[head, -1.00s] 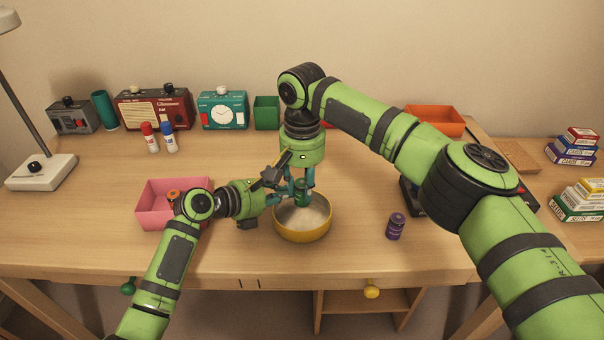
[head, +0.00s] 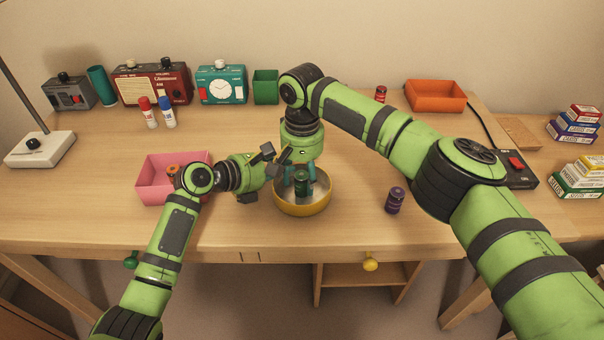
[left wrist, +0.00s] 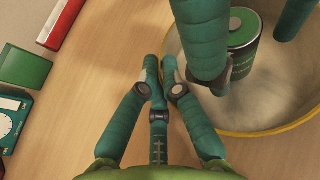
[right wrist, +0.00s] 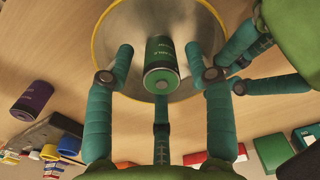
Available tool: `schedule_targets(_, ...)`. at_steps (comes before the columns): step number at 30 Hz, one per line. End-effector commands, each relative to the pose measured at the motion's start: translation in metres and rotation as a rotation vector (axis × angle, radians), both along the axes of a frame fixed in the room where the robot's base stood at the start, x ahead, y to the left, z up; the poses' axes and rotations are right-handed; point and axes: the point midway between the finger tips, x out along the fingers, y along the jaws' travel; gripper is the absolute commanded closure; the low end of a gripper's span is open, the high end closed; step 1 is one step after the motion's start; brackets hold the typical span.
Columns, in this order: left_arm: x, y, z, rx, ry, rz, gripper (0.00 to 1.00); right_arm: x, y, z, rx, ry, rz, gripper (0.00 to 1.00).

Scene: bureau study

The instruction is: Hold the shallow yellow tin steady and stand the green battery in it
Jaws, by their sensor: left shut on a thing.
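The shallow yellow tin (head: 303,209) sits on the desk near its front edge; its rim also shows in the left wrist view (left wrist: 285,131). The green battery (head: 301,184) stands inside it, looking upright, and shows in the left wrist view (left wrist: 246,55) and right wrist view (right wrist: 161,58). My left gripper (left wrist: 160,65) is shut on the tin's rim at its left side. My right gripper (right wrist: 160,60) is over the tin from behind, its fingers spread on both sides of the battery with gaps showing. The battery's foot is partly hidden.
A pink box (head: 150,188) holding batteries is left of the tin, behind my left arm. A purple battery (head: 395,200) stands to the right.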

Motion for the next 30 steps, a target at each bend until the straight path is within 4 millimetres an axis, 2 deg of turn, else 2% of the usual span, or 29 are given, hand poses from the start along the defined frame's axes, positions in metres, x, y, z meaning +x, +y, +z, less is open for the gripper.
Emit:
schedule_targets(11,0.0,0.0,0.001,-0.003,-0.001,0.001,1.0,0.0,0.0,0.005,0.0,0.0,0.0,0.42)
schedule_targets(14,0.0,0.0,0.001,-0.003,-0.001,0.001,1.0,0.001,0.0,0.018,0.001,-0.002,0.0,0.42)
schedule_targets(24,0.0,0.0,0.001,-0.002,-0.002,0.001,1.0,0.001,0.0,0.089,0.001,-0.002,-0.001,0.42)
schedule_targets(30,0.0,0.0,0.001,-0.002,-0.002,0.001,1.0,0.0,0.0,0.114,0.0,0.0,0.0,0.42)
